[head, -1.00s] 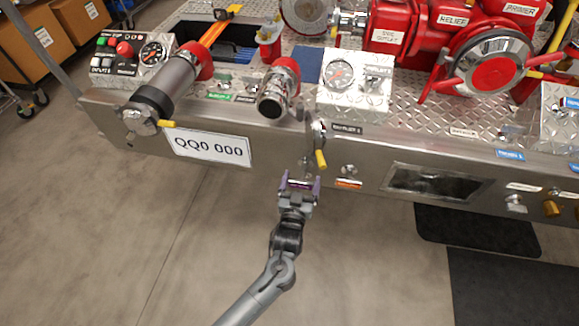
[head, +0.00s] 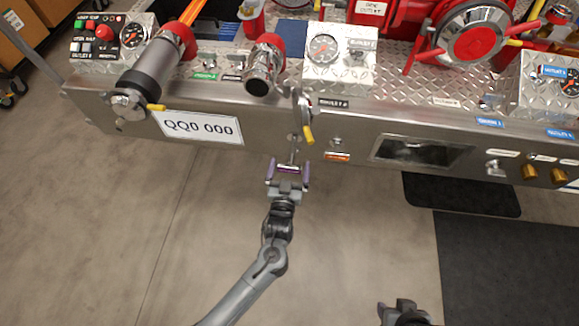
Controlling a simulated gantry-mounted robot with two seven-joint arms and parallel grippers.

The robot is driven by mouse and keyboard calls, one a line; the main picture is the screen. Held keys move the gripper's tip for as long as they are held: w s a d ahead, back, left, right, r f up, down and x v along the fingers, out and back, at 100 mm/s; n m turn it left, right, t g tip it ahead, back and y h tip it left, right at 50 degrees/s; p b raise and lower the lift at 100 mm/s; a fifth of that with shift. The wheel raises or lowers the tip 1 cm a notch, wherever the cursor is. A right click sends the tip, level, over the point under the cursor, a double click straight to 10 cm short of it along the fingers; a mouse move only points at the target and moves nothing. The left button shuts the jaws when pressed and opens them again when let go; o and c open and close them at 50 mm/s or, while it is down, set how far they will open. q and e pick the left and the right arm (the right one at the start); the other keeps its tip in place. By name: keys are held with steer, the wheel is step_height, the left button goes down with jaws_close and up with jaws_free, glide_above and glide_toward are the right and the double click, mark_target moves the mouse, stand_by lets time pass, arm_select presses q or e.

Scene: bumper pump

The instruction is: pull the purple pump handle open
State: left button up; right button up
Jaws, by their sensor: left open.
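The purple handle (head: 289,168) shows as a thin purple bar at the front of the bumper panel, below the small yellow-tipped lever. A thin metal rod runs from the panel toward it. My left gripper (head: 288,174) is open, with its fingers on both sides of the bar. It partly hides the handle, and I cannot tell whether the fingers touch it. Purple also shows along the outer sides of the fingers. My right gripper (head: 404,311) is partly in view at the bottom edge; its fingers are not clear.
The steel bumper panel (head: 345,130) spans the view, with a QQ0 000 plate (head: 201,127) to the left and a dark recessed opening (head: 421,152) to the right. A yellow-tipped lever (head: 308,134) hangs just above the handle. Open floor lies below, with black mats at right.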

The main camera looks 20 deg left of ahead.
arm_select(q)
steer(key=shift+s+r, duration=0.1)
steer(key=shift+s, duration=0.2)
steer(key=s+d+p, duration=0.1)
steer(key=s+p, duration=0.2)
steer(key=s, duration=0.7)
steer(key=shift+d+p, duration=0.25)
steer(key=shift+p, duration=0.1)
